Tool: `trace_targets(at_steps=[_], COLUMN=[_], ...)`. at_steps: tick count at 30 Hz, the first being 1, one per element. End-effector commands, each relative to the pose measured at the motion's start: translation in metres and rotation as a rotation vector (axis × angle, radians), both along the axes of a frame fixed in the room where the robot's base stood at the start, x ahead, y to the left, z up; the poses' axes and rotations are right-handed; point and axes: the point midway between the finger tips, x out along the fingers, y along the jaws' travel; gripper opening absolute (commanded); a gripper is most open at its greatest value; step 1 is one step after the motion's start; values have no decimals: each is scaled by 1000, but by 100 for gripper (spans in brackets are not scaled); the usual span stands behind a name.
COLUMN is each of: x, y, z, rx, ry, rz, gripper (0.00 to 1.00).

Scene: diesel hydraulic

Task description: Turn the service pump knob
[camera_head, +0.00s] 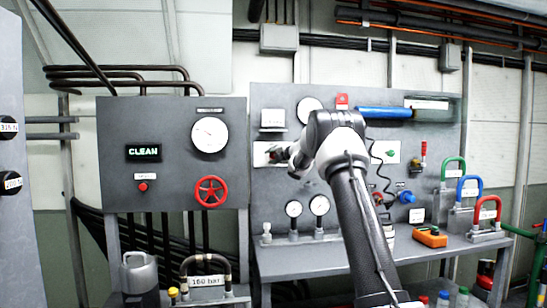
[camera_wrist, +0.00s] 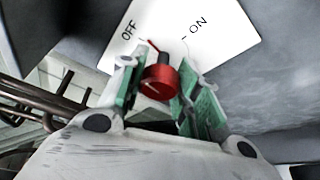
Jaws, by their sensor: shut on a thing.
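The service pump knob (camera_wrist: 158,80) is red with a dark stem, on a white plate (camera_wrist: 190,25) marked OFF and ON in the wrist view. A red pointer line on the plate side lies near OFF. My gripper (camera_wrist: 160,88) has its green-padded fingers on both sides of the knob and is shut on it. In the head view my gripper (camera_head: 280,155) reaches the white plate (camera_head: 262,152) on the grey panel, and my wrist hides part of it. The knob is hard to make out there.
A left panel carries a CLEAN display (camera_head: 143,152), a gauge (camera_head: 209,134) and a red handwheel (camera_head: 210,191). Two small gauges (camera_head: 319,205) stand below my gripper. The bench (camera_head: 300,262) holds an orange device (camera_head: 430,237) and coloured-handled blocks at right.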

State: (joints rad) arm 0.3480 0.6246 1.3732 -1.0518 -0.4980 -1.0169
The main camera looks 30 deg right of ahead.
Motion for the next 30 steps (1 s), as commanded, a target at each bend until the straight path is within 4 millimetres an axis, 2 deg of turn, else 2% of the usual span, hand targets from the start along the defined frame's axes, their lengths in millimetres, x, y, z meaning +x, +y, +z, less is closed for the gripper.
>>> trace_targets(at_steps=[30], x=[1], y=[1], z=[-4], rx=[918], ry=[-259], rz=[-1], gripper=[8])
